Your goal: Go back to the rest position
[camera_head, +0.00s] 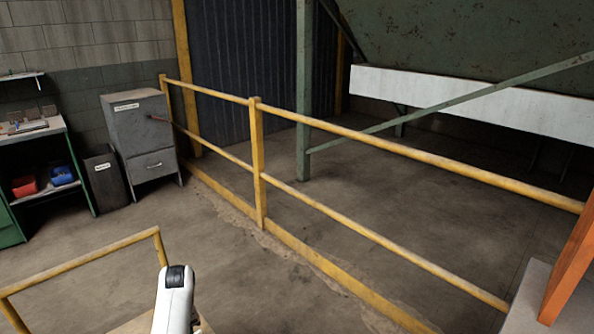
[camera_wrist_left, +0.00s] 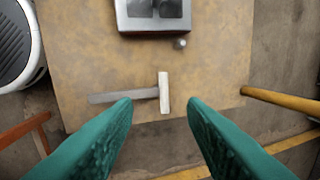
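My left gripper (camera_wrist_left: 160,104) shows in the left wrist view with its two teal fingers spread apart. Nothing is held between them. A hammer (camera_wrist_left: 125,95) with a grey handle and a pale head lies on the brown tabletop (camera_wrist_left: 85,55), its head showing between the fingertips. My right gripper is in neither view. A white arm link of mine stands at the bottom of the head view.
A small grey round piece (camera_wrist_left: 180,43) lies beside the block. A yellow railing (camera_head: 258,165) crosses the head view. A grey cabinet (camera_head: 140,135) and a shelf bench (camera_head: 40,165) stand at the left. An orange post (camera_head: 572,262) is at the right. Open floor lies before the railing.

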